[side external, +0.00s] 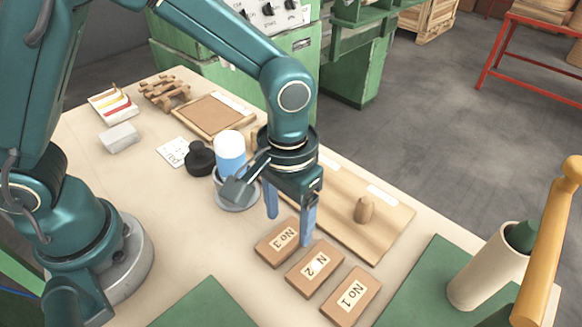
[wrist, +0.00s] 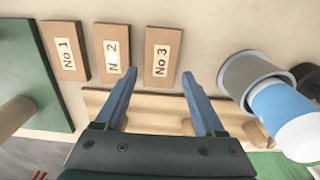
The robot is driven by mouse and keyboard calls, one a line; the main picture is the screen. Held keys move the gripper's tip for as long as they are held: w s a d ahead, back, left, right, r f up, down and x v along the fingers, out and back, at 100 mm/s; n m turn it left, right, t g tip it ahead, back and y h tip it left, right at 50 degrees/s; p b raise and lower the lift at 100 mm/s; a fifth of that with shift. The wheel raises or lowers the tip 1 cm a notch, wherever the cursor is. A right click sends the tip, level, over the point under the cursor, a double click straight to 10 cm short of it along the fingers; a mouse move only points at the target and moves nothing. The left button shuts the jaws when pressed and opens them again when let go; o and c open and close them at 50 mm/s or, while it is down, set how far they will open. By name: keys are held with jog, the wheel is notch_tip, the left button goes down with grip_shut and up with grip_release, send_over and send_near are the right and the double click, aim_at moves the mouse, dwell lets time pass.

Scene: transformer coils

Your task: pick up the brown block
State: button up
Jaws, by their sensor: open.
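Three flat brown blocks lie in a row on the table, labelled No 3 (side external: 277,244), No 2 (side external: 313,268) and No 1 (side external: 350,296). In the wrist view, No 1 (wrist: 65,51), No 2 (wrist: 111,53) and No 3 (wrist: 163,56) run left to right. My gripper (side external: 289,228) is open and empty, with its fingers pointing down near No 3. In the wrist view its fingertips (wrist: 160,72) are spread to either side of No 3's near end. I cannot tell their exact height above the table.
A wooden board (side external: 395,224) with a small wooden knob (side external: 365,209) lies behind the blocks. A light blue and white cylinder (side external: 230,155) in a grey holder and a black object (side external: 200,158) stand left of my gripper. A beige tube (side external: 490,267) stands on the green mat (side external: 432,270) at right.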

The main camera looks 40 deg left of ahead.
jog(key=shift+f, duration=1.45)
grip_shut()
notch_tip(320, 180, up, 10)
send_over(321, 261)
notch_tip(321, 261, down, 2)
jog(key=shift+w+a+f, duration=0.1)
jog(key=shift+w+a, duration=0.05)
jog(key=shift+f, duration=3)
